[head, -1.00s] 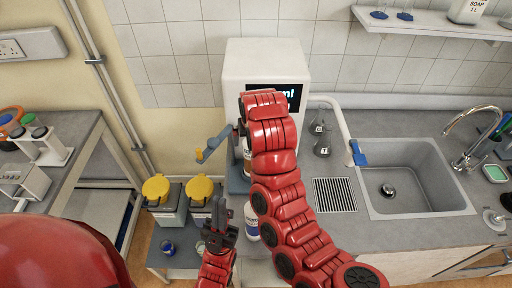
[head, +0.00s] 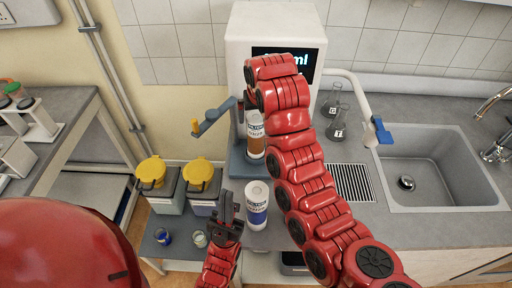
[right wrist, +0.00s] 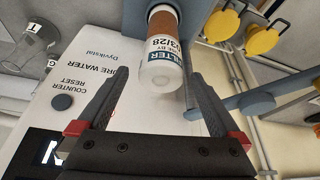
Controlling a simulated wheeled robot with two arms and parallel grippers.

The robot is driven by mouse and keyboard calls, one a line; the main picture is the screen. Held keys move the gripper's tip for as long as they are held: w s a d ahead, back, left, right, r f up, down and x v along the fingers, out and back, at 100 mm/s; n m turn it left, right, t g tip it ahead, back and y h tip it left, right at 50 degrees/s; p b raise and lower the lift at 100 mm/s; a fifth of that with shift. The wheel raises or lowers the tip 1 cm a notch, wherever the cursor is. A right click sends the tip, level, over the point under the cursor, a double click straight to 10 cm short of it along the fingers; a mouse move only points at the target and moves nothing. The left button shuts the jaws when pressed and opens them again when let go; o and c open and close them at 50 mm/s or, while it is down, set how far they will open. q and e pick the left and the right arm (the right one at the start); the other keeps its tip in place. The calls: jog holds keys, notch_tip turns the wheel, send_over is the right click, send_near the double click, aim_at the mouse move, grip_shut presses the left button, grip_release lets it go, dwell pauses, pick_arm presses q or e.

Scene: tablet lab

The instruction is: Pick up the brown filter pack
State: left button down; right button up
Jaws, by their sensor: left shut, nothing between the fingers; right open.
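The brown filter pack (head: 256,146) is a clear cylinder with brown filling and a white label. It stands upright at the front of the white water unit (head: 235,50), above its blue-grey base. In the right wrist view the brown filter pack (right wrist: 162,48) appears white end nearest, framed between the fingertips of my right gripper (right wrist: 160,68). That gripper is open, with gaps on both sides of the pack; depth is hard to judge. In the head view my red right arm hides it. My left gripper (head: 229,206) is shut and empty, below and left of the brown pack.
A white pack with a blue band (head: 257,207) stands below the brown one, close to my left gripper. A blue-grey arm (head: 213,118) juts left from the unit. Two yellow-lidded bins (head: 151,172) are at left. Flasks (head: 336,126) and a sink (head: 440,175) are at right.

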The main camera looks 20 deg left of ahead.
aim_at(257, 118)
jog(key=p+x, duration=0.1)
jog(key=x, duration=0.2)
jog(key=shift+w, duration=0.1)
jog(key=shift+a+f, duration=0.1)
jog(key=shift+f, duration=0.3)
jog(key=x, duration=0.2)
jog(key=p+x, duration=0.1)
jog(key=x, duration=0.1)
jog(key=shift+f, duration=0.4)
jog(key=shift+r, duration=0.1)
grip_shut()
